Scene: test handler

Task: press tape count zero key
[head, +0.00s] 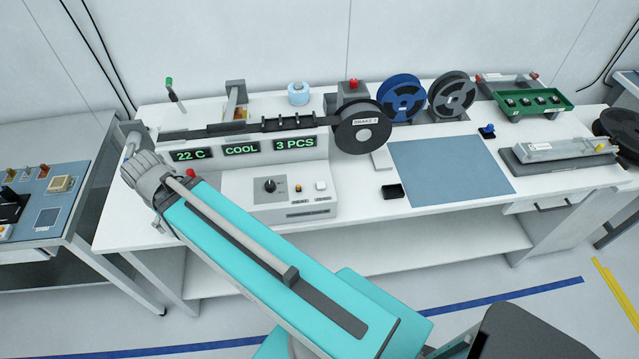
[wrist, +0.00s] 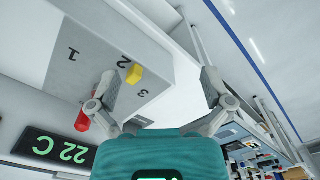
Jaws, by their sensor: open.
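The control panel (head: 290,203) at the front of the white table carries a dark knob, a small orange button (head: 298,188) and a pale key (head: 321,186) at its right. The small labels are too blurred to read for certain, so I cannot tell surely which is the tape count zero key. A display reading 3 PCS (head: 295,142) stands above the panel. My gripper (wrist: 158,76) is open and empty in the wrist view. In the head view my arm's end is left of the displays, well away from the panel keys; the fingers are mostly hidden there.
In the wrist view, a pale block marked 1, 2, 3 (wrist: 70,55) has a yellow knob (wrist: 134,73); a red part (wrist: 82,121) is beside the left finger. The 22 C display (head: 191,154) is close by. A reel (head: 360,127) overhangs right. The blue mat (head: 450,170) is bare.

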